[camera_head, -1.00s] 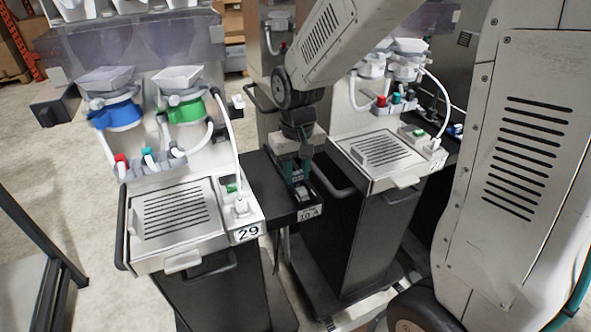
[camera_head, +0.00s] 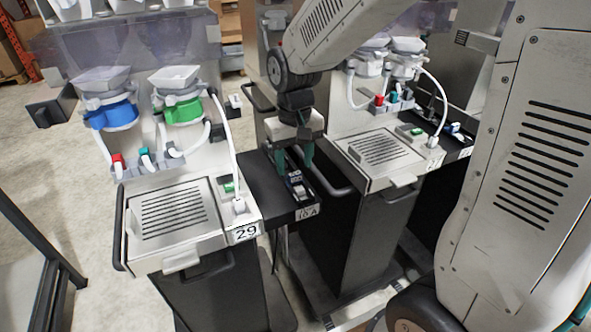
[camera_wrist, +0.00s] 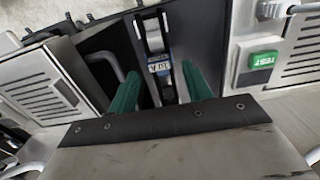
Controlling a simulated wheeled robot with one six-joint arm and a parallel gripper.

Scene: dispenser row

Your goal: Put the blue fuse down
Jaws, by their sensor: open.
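The blue fuse (camera_head: 297,187) is a small dark and white piece with some blue on it. In the head view it sits on the narrow black shelf (camera_head: 262,188) between two machines, near the front label "10 A". In the wrist view the fuse (camera_wrist: 158,66) shows below the green fingers, between them, with a blue-edged label. My gripper (camera_head: 295,168) is open just above the fuse, one finger on each side, and looks clear of it. In the wrist view my gripper (camera_wrist: 162,78) shows a gap on both sides. The fuse's underside is hidden.
Machine 29 (camera_head: 181,256) stands left of the shelf, with blue and green canisters. Another machine (camera_head: 392,180) stands close on the right. The green TEST button (camera_wrist: 263,60) is right in the wrist view.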

